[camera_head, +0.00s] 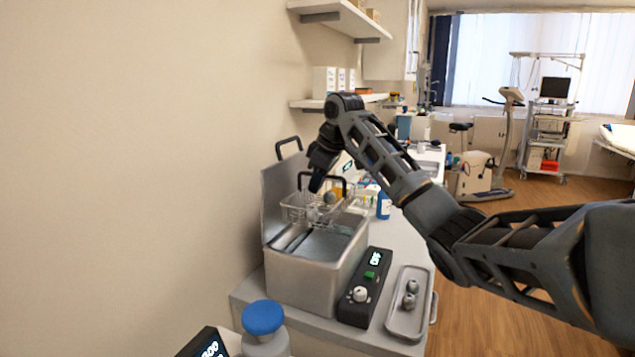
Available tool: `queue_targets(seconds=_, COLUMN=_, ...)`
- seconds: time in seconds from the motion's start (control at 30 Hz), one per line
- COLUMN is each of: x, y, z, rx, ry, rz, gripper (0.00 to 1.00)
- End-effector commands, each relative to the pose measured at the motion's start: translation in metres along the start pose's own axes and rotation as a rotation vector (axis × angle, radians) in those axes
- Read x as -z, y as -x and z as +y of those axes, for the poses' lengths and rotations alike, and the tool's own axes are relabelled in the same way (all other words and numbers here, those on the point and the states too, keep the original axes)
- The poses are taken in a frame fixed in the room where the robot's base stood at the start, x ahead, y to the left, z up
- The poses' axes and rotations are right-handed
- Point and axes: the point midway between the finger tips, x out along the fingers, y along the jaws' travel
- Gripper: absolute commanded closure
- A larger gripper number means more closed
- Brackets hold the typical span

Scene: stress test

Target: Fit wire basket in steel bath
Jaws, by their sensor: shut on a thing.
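The wire basket (296,209) hangs above the steel bath (304,277), toward its far end. It looks roughly level. Grey round items (329,198) show in or at the basket. My gripper (318,182) is shut on the basket's dark handle, above the basket; the exact contact of the fingers is small and hard to see. The bath is an open steel box with its lid (282,190) raised against the wall side. Its inside is partly visible below the basket. I cannot tell whether the basket's underside touches the bath's rim.
A black control panel (365,286) with a lit display and knob stands right of the bath. A steel tray (407,305) with metal pieces lies beyond it. A blue-capped container (264,322) stands in front. Bottles (384,204) stand behind. Shelves (337,104) project from the wall.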

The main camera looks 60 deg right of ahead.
Motion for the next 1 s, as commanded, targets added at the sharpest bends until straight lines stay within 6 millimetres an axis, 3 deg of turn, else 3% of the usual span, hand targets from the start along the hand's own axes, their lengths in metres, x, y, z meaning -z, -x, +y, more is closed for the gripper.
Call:
queue_targets(seconds=0.5, x=-0.016, y=-0.039, z=-0.009, rx=0.000, ry=0.000, rz=0.001, gripper=1.00)
queue_targets(seconds=1.0, x=-0.018, y=-0.043, z=-0.009, rx=-0.001, ry=0.000, rz=0.001, gripper=1.00)
